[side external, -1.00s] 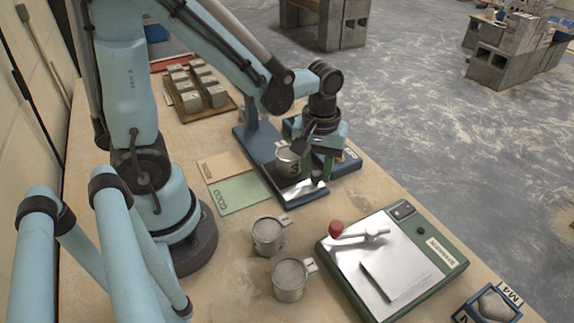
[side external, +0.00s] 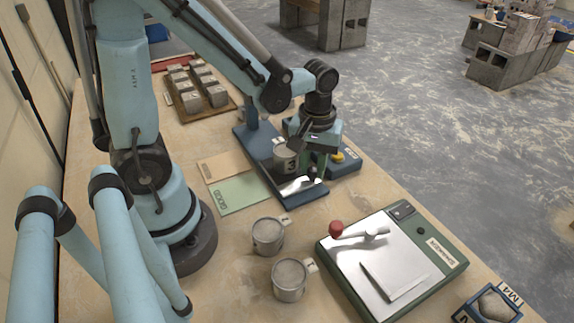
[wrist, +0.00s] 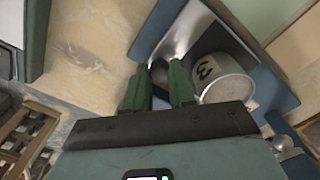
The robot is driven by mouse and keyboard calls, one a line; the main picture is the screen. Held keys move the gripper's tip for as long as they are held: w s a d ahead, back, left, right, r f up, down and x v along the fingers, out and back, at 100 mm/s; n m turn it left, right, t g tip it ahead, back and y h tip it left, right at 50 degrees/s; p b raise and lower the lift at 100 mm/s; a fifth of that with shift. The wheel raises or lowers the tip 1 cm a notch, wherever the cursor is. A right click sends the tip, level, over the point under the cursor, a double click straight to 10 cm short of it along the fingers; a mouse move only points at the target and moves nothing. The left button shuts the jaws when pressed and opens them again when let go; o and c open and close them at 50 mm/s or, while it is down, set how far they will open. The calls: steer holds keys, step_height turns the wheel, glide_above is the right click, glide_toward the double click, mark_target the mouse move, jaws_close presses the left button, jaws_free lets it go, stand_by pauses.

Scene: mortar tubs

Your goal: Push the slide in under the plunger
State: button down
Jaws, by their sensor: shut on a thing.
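A tub marked 3 (side external: 285,158) stands upright on the metal slide on the blue press base (side external: 312,194). The bright metal surface shows in front of the tub in the side view (side external: 297,186) and in the wrist view (wrist: 188,30). My gripper (side external: 313,172) is low beside the tub, on its right. In the wrist view my green fingers (wrist: 158,82) are shut on a dark knob (wrist: 158,70) at the slide, with the tub (wrist: 222,78) close beside them. The press column (side external: 251,110) rises at the base's back end. The plunger is not clearly visible behind my arm.
Two more tubs (side external: 268,236) (side external: 290,280) stand on the table in front. A green-framed device (side external: 400,265) with a red-knobbed lever lies at right. Cards (side external: 243,193) lie left of the press.

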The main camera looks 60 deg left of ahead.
steer(key=a, duration=0.7)
steer(key=c, duration=1.2)
jaws_free()
step_height(320, 180, up, 12)
steer(key=shift+o, duration=0.4)
